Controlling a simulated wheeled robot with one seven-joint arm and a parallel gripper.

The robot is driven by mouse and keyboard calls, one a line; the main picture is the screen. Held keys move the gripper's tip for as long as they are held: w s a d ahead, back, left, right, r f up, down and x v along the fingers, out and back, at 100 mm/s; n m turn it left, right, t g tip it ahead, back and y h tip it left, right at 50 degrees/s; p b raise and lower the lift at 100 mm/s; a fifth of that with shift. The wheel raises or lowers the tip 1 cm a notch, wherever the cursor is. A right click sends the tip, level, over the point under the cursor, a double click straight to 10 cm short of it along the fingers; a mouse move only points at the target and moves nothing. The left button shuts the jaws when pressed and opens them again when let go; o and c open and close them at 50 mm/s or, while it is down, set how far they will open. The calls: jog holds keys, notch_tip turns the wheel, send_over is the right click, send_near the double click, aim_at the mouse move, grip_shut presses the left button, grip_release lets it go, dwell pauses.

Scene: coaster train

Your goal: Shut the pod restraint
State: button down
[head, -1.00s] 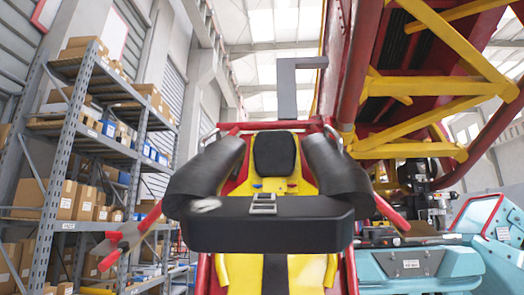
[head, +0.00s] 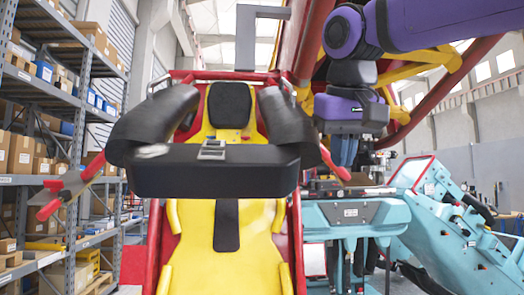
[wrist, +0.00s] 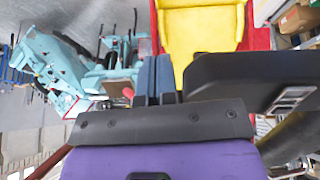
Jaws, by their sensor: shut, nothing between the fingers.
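The pod restraint (head: 215,171) is a thick black padded bar with a buckle and two curved shoulder pads. In the head view it spans the red and yellow seat (head: 225,250) below the black headrest, with the yellow seat showing beneath it. My gripper (head: 344,152) is to the right of the restraint, pointing down, with its blue-grey fingers together and empty. In the wrist view the restraint's black bar (wrist: 250,80) lies just right of my fingers (wrist: 154,80), with no clear contact. The yellow seat (wrist: 203,35) shows beyond them.
A turquoise machine (head: 360,215) stands to the right of the seat. Red bars (head: 70,183) stick out at the pod's left. Shelves with boxes (head: 50,140) line the left. Red and yellow track beams (head: 420,65) rise behind my arm.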

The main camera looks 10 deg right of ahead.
send_near(262, 162)
jog(key=shift+m, duration=0.4)
jog(key=x, duration=0.7)
jog(key=shift+f, duration=0.35)
